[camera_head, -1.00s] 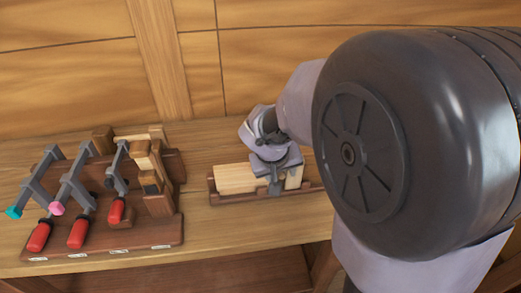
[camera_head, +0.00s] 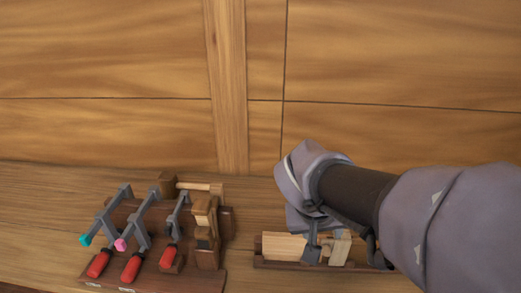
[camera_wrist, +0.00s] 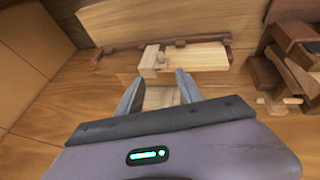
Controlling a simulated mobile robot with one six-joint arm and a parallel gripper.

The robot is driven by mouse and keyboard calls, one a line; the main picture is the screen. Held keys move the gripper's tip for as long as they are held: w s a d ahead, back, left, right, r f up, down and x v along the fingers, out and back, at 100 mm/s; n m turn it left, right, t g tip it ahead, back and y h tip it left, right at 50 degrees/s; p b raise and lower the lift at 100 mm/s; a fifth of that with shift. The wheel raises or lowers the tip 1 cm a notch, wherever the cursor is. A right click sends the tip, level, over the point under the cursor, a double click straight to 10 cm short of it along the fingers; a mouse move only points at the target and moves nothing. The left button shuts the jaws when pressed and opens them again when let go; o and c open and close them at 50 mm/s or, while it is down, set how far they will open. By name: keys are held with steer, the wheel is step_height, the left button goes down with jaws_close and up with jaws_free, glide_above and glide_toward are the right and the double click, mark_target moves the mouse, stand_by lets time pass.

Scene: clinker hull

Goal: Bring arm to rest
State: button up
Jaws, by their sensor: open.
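My gripper (camera_wrist: 160,92) is open in the wrist view, with its two fingers apart. Between and beyond the fingers are bench wood and pale wooden pieces. In the head view my gripper (camera_head: 318,243) is partly hidden by my wrist and hangs in front of a low wooden tray (camera_head: 262,264). A pale wooden block (camera_head: 283,246) lies in that tray, with another light piece (camera_head: 340,250) at its right. I cannot tell from the head view whether the fingers touch them; in the wrist view they look apart from the fingers.
A dark wooden rack (camera_head: 195,283) at the left holds several clamps with red handles (camera_head: 132,267) and a wooden mallet-like piece (camera_head: 205,230). A plank wall (camera_head: 400,60) with a vertical post (camera_head: 226,90) stands behind the bench (camera_head: 40,205). Bench left of the rack is clear.

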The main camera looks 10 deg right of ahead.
steer(key=shift+s+a+r, duration=0.1)
steer(key=shift+r, duration=0.2)
steer(key=s+a+m+t+y+b, duration=0.1)
steer(key=s+a+t+y, duration=0.1)
steer(key=s+a+y, duration=0.4)
steer(key=s+a, duration=0.5)
steer(key=shift+s+m+b, duration=0.3)
steer(key=shift+s+m, duration=0.1)
